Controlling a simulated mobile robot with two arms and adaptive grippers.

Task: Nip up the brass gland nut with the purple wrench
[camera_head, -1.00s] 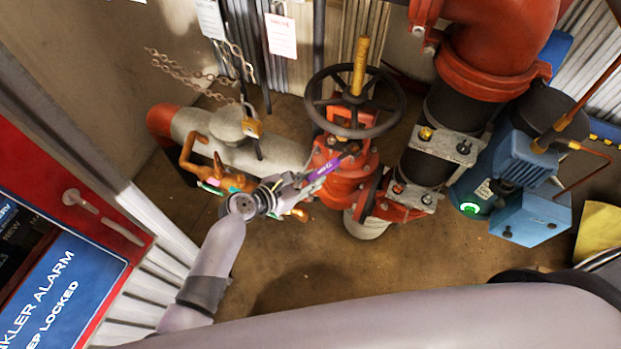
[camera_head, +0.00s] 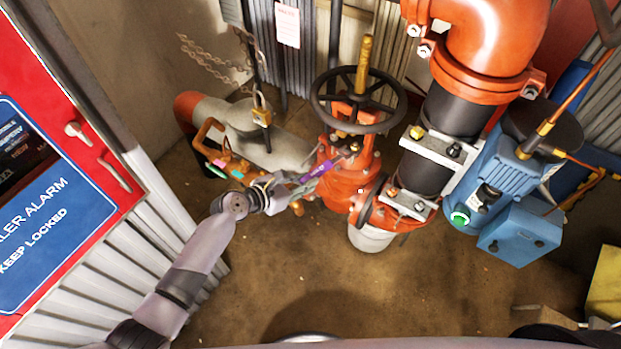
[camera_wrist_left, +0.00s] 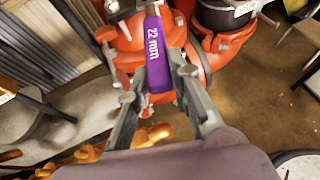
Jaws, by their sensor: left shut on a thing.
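The purple wrench (camera_head: 318,170) points up and right from my left gripper (camera_head: 292,186) toward the red gate valve (camera_head: 347,184). Its dark head lies against or just in front of the valve's upper part, below the black handwheel (camera_head: 322,100). In the left wrist view the purple handle (camera_wrist_left: 157,45) reads "22 mm" and sits between the two fingers of my left gripper (camera_wrist_left: 160,84), which is shut on it. A small brass-coloured part (camera_head: 341,135) shows under the handwheel near the wrench head. I cannot tell whether the jaw is around the nut. My right gripper is out of view.
A yellow stem (camera_head: 363,65) rises through the handwheel. A padlock (camera_head: 262,116) hangs on a chain left of it. Orange-brown pipework (camera_head: 240,165) is close beside my left gripper. A blue pump (camera_head: 505,150) stands right. The floor in front is clear.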

